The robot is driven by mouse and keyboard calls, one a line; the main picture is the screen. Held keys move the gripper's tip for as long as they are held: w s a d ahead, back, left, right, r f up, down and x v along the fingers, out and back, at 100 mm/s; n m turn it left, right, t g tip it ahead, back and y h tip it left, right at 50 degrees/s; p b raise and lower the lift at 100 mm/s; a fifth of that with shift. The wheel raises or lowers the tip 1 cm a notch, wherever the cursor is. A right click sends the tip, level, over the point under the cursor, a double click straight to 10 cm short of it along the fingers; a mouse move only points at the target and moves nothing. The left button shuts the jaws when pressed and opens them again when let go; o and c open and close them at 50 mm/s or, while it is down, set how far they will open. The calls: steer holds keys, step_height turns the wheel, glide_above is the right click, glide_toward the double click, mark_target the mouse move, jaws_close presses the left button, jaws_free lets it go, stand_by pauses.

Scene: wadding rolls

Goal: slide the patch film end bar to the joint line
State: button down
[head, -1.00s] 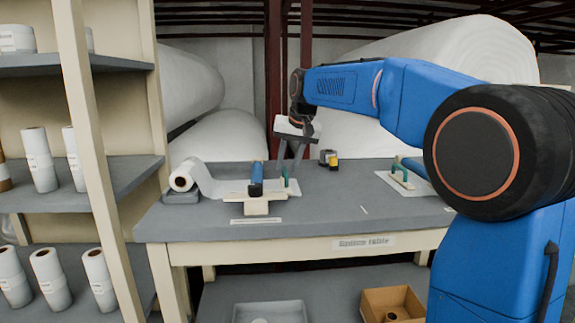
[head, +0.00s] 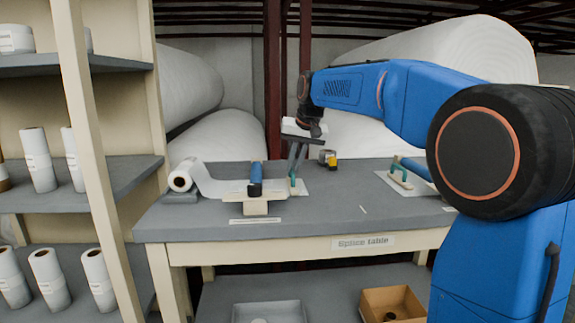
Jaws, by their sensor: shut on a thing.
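A roll of white film (head: 181,180) lies at the left of the splice table, and its film strip (head: 210,185) runs right from it toward a cream block (head: 256,207). A blue-handled tool (head: 256,174) stands over the strip at the block. My gripper (head: 294,179) points down just right of this tool, shut on a small green upright part (head: 292,184), which appears to be the end bar's handle. The fingers partly hide it. A white sheet (head: 302,188) lies below. The bar's body and the joint line cannot be made out.
A yellow and black item (head: 330,160) stands behind my gripper. Another green handle (head: 400,180) stands on a white sheet at the right. Shelves with small rolls (head: 40,173) border the table's left. The front middle of the table (head: 320,215) is mostly clear.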

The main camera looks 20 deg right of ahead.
steer(key=d, duration=0.4)
steer(key=s+d, duration=0.1)
steer(key=d, duration=0.3)
steer(key=s+d, duration=0.1)
steer(key=d, duration=0.4)
steer(key=shift+s, duration=0.1)
steer(key=c, duration=1.8)
jaws_free()
steer(key=shift+d, duration=0.1)
steer(key=shift+r, duration=0.1)
steer(key=v, duration=1.7)
steer(key=shift+s, duration=0.15)
steer(key=shift+r, duration=0.1)
